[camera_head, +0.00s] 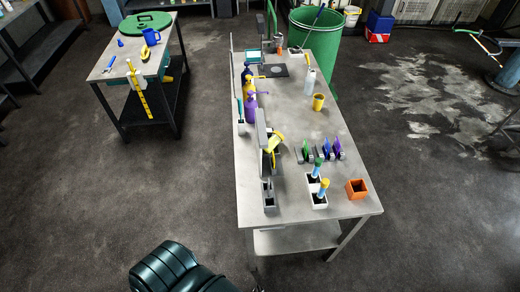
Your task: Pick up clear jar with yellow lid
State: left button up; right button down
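I cannot clearly make out a clear jar with a yellow lid. A yellow, tilted, lid-like piece (277,141) shows at the grey upright holder on the left side of the long table; whether a clear jar is attached is too small to tell. A yellow cup-shaped container (318,102) stands upright on the right half of the table. A pale clear bottle (309,83) stands behind it. Neither gripper is in view.
The long grey table (310,125) has free room at its middle. White holders (315,190), an orange box (356,189) and several coloured clamps (331,147) occupy its near end. A green bin (320,45) stands behind. A smaller table (118,62) is at left.

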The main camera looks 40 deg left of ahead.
aim_at(274, 141)
jog(key=k+j, duration=0.15)
jog(key=j, duration=0.2)
jog(key=k+j, duration=0.1)
jog(key=j, duration=0.2)
jog(key=k+j, duration=0.15)
jog(key=j, duration=0.2)
jog(key=i+j, duration=0.1)
jog(key=j, duration=0.2)
jog(key=i+j+z, duration=0.1)
jog(key=j, duration=0.15)
jog(key=i+j, duration=0.1)
jog(key=j, duration=0.2)
